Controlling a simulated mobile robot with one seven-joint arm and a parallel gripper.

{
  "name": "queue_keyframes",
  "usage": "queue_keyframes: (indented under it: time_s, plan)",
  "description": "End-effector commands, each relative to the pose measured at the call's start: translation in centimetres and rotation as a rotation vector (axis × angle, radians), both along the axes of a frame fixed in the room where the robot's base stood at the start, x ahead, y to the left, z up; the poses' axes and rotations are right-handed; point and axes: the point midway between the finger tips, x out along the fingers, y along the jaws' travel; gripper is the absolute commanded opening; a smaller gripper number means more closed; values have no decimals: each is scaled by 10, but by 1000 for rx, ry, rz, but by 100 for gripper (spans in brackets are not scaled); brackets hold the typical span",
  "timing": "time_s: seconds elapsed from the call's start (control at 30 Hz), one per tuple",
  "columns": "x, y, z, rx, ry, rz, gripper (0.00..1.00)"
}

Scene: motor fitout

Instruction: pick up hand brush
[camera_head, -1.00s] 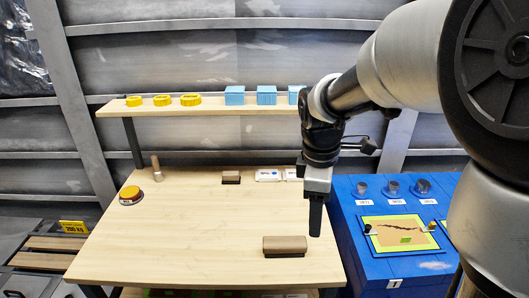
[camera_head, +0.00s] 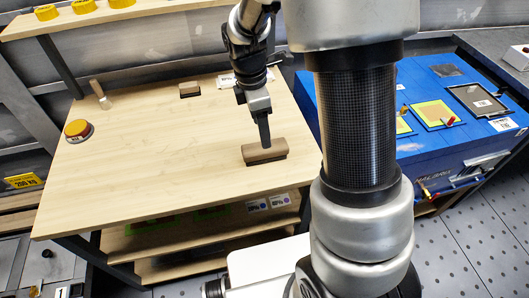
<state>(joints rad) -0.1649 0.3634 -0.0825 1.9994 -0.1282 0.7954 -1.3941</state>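A brown block-shaped brush (camera_head: 265,151) with a dark underside lies near the front right of the wooden table (camera_head: 150,170). My gripper (camera_head: 266,141) points down at it, with the fingertips at or just above the brush's top back side. I cannot tell whether they touch it. The fingers show edge-on as one dark shape, so their opening is hidden. A smaller-looking similar brown block (camera_head: 189,89) lies farther back on the table.
A yellow-orange button (camera_head: 78,129) and a wooden-handled tool (camera_head: 99,93) are at the left. White packs (camera_head: 228,80) lie behind my gripper. A blue cabinet (camera_head: 440,145) stands at the right. The table's left middle is clear.

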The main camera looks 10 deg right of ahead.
Motion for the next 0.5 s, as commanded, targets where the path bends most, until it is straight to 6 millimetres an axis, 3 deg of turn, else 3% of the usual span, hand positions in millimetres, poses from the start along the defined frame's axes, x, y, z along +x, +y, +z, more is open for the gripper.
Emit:
queue_keyframes:
  time_s: [0.1,0.37,0.5]
  plan:
    - [0,-3,-24,0,2,0,62]
    - [0,-5,-43,0,1,-2,62]
    - [1,-8,-63,0,3,-1,62]
